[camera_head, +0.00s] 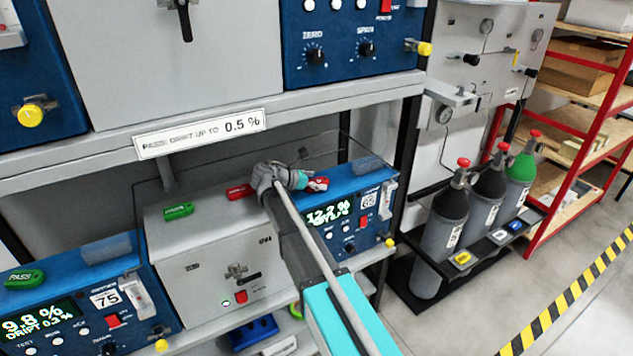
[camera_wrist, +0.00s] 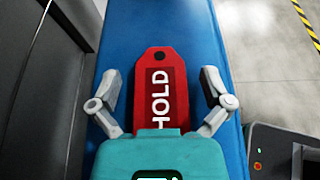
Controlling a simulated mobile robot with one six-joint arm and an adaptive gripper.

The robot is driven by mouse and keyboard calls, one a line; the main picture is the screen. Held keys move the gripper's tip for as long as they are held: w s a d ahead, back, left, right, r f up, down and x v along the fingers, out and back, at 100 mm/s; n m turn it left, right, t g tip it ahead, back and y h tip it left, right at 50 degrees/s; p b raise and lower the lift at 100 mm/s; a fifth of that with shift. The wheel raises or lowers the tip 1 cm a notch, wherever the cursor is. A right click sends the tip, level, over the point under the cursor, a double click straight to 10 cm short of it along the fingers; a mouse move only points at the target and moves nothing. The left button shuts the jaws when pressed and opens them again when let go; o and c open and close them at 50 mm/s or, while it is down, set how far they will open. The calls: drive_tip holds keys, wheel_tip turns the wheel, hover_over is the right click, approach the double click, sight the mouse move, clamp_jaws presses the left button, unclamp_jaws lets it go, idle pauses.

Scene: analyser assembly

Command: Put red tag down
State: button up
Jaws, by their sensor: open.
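The red tag (camera_wrist: 160,88), lettered HOLD, lies flat on the blue top of an analyser (camera_wrist: 158,25). In the head view the red tag (camera_head: 317,184) shows just right of my gripper, on the blue analyser (camera_head: 375,182) with the display and the number 62. My gripper (camera_wrist: 161,105) is open, with one finger on each side of the tag and a gap between each finger and the tag. The tag's lower end is hidden behind the teal gripper body. In the head view my gripper (camera_head: 300,180) is above the analyser's top, its fingers hard to make out.
Another red tag (camera_head: 240,191) and a green tag (camera_head: 178,210) lie on the grey unit (camera_head: 200,250) to the left. A green PASS tag (camera_head: 25,279) lies on the left blue analyser (camera_head: 75,290). The shelf (camera_head: 290,104) overhangs from above. Gas cylinders (camera_head: 440,225) stand at right.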

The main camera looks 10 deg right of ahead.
sight(309, 202)
drive_tip(key=p+v, duration=0.4)
drive_tip(key=v, duration=0.6)
drive_tip(key=shift+r, duration=0.25)
drive_tip(key=shift+v, duration=0.95)
drive_tip(key=shift+f, duration=0.1)
drive_tip(key=s+d+f+m+y, duration=0.1)
drive_tip(key=s+d, duration=0.1)
drive_tip(key=s+d+f+m+g+y, duration=0.1)
drive_tip(key=s+d+f+m, duration=0.1)
drive_tip(key=s+d+f+m+g+y, duration=0.1)
drive_tip(key=s+d+m, duration=0.1)
drive_tip(key=shift+s+f, duration=0.3)
drive_tip(key=shift+f, duration=0.05)
drive_tip(key=s+d+f+m+g+y, duration=0.1)
drive_tip(key=s+f+m+y, duration=0.2)
drive_tip(key=s+m+y, duration=0.2)
drive_tip(key=s+d+f+m+g+y, duration=0.1)
drive_tip(key=s+m+y, duration=0.4)
drive_tip(key=s+m, duration=0.6)
wheel_tip(309, 202, down, 3)
drive_tip(key=s+d, duration=0.1)
drive_tip(key=s, duration=0.2)
drive_tip(key=shift+d+m, duration=0.3)
